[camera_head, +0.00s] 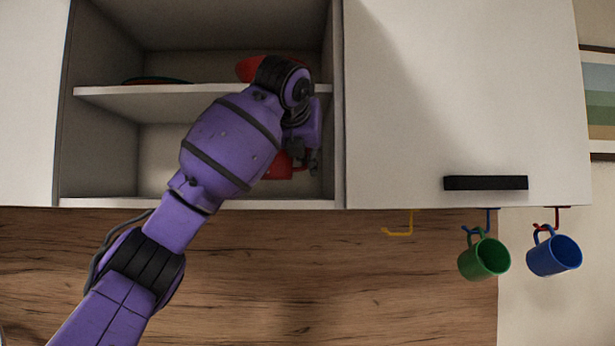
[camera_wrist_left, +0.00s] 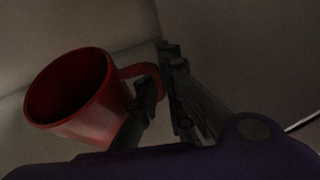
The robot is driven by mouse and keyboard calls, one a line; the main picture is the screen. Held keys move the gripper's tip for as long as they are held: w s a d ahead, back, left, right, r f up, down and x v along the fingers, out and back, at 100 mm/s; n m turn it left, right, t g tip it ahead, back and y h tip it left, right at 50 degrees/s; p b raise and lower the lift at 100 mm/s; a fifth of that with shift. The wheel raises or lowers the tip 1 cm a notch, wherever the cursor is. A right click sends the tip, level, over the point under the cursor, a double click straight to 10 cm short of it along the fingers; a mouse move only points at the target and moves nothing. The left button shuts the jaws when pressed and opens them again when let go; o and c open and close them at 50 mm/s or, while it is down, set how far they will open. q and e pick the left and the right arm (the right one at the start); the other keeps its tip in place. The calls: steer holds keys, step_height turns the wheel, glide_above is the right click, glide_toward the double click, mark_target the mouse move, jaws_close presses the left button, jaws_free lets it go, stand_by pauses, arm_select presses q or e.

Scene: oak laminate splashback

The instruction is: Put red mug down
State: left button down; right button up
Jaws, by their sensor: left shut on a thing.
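The red mug (camera_head: 278,167) is inside the open cabinet, in the lower compartment at its right side. Most of it is hidden behind my left arm in the head view. In the left wrist view the red mug (camera_wrist_left: 85,100) shows its open mouth and its handle. My left gripper (camera_wrist_left: 156,88) is shut on the mug's handle. In the head view the left gripper (camera_head: 305,160) is beside the mug, near the cabinet's right wall. I cannot tell whether the mug touches the cabinet floor. My right gripper is not in view.
The middle shelf (camera_head: 130,91) holds a dark plate (camera_head: 157,81) and a red item (camera_head: 250,68) partly behind my arm. A green mug (camera_head: 484,258) and a blue mug (camera_head: 554,255) hang under the closed cabinet door (camera_head: 450,90). A yellow hook (camera_head: 400,231) is empty. The lower compartment's left side is clear.

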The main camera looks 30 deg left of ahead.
mark_target(307, 169)
arm_select(q)
step_height(307, 169, down, 4)
steer(key=shift+s+r, duration=0.1)
steer(key=shift+r, duration=0.05)
steer(key=shift+w+a+f, duration=0.15)
steer(key=shift+w+f, duration=0.05)
steer(key=shift+s, duration=0.1)
steer(key=c, duration=1.9)
jaws_free()
steer(key=shift+f, duration=0.15)
steer(key=shift+r, duration=0.25)
steer(key=v, duration=1.1)
steer(key=shift+s+d, duration=0.25)
steer(key=shift+s, duration=0.15)
